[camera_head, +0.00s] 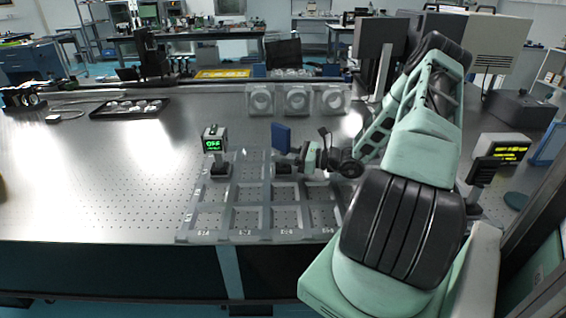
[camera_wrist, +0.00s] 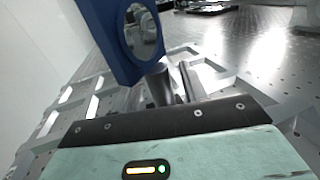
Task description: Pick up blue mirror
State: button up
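The blue mirror (camera_head: 281,137) stands above a black base (camera_head: 284,168) at the grey grid frame in the head view. In the wrist view the blue mirror (camera_wrist: 112,38) is close ahead at upper left, with a blue square body and a round reflective face. My gripper (camera_head: 296,156) reaches in from the right, just below and beside the mirror. In the wrist view dark finger-like parts (camera_wrist: 170,86) lie just under the mirror. Whether they close on its post or stay apart from it is not clear.
A small device with a green "OFF" display (camera_head: 214,141) stands on the grid frame (camera_head: 238,236), left of the mirror. White round mounts (camera_head: 297,99) stand behind. A black tray (camera_head: 130,108) lies at far left. A monitor (camera_head: 380,50) and a yellow-lit display box (camera_head: 505,149) are right.

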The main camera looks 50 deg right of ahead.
grip_shut()
jog(key=shift+r, duration=0.15)
